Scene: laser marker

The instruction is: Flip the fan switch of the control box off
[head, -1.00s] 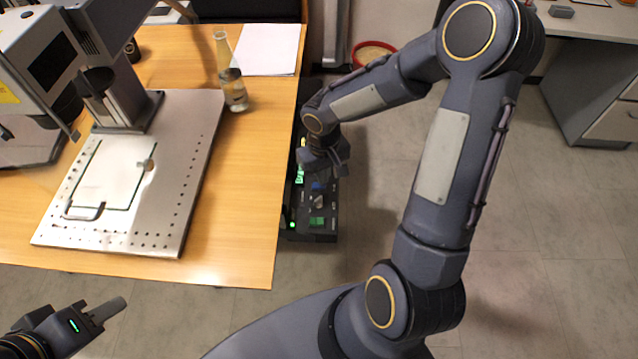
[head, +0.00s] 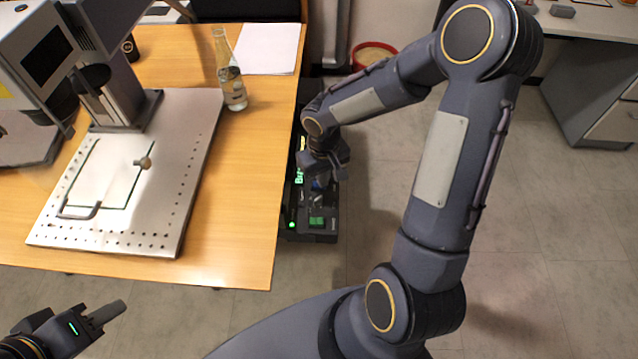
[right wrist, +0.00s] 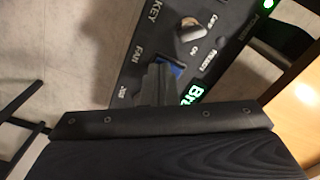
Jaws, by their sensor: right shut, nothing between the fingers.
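The dark control box (head: 318,236) stands beside the table's right edge, with a lit green display and a green switch (head: 316,221). In the right wrist view its panel (right wrist: 222,18) shows the labels KEY and FAN and a light key knob (right wrist: 190,30). A blue switch (right wrist: 178,70) lies next to the FAN label, partly hidden by my fingers. My right gripper (right wrist: 155,84) is shut and empty, its tips at the blue switch; I cannot tell whether they touch it. It also shows over the box in the head view (head: 328,172). My left gripper (head: 108,314) is at the lower left, away from the box.
The wooden table (head: 245,200) holds a laser marker with a metal base plate (head: 185,190), a glass bottle (head: 232,88) and white paper (head: 267,48). The table's right edge runs close beside the box. Open floor (head: 540,230) lies to the right.

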